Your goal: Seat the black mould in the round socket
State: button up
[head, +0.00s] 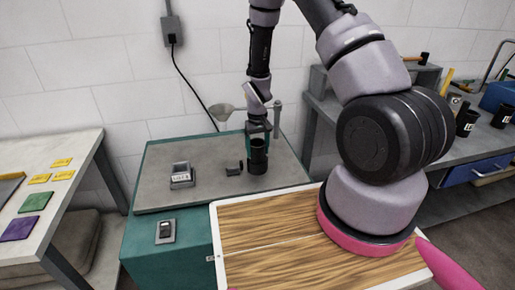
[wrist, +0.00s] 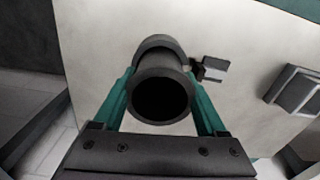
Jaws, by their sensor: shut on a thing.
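The black mould (head: 258,146) is an upright, hollow dark cylinder on the grey-topped bench. In the wrist view its open round mouth (wrist: 160,96) faces me. My gripper (head: 258,131) has teal fingers, one on each side of the mould, and is shut on it. The fingers also show in the wrist view (wrist: 160,108). A wider dark round part, which looks like the socket (wrist: 157,42), shows behind the mould's far end. In the head view the socket (head: 257,169) appears directly below the mould. The mould hides its opening, so I cannot tell how deep the mould sits.
A small dark block (head: 233,170) stands just left of the socket, close to it. A grey box with a display (head: 181,176) stands further left on the bench top (head: 210,200). A funnel (head: 221,111) on a stand is behind. A wood-topped table (head: 265,240) is in front.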

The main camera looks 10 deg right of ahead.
jog(key=shift+f, duration=0.65)
jog(key=o, duration=1.5)
jog(key=shift+c, duration=0.2)
notch_tip(320, 180, up, 11)
jog(key=shift+f, duration=0.1)
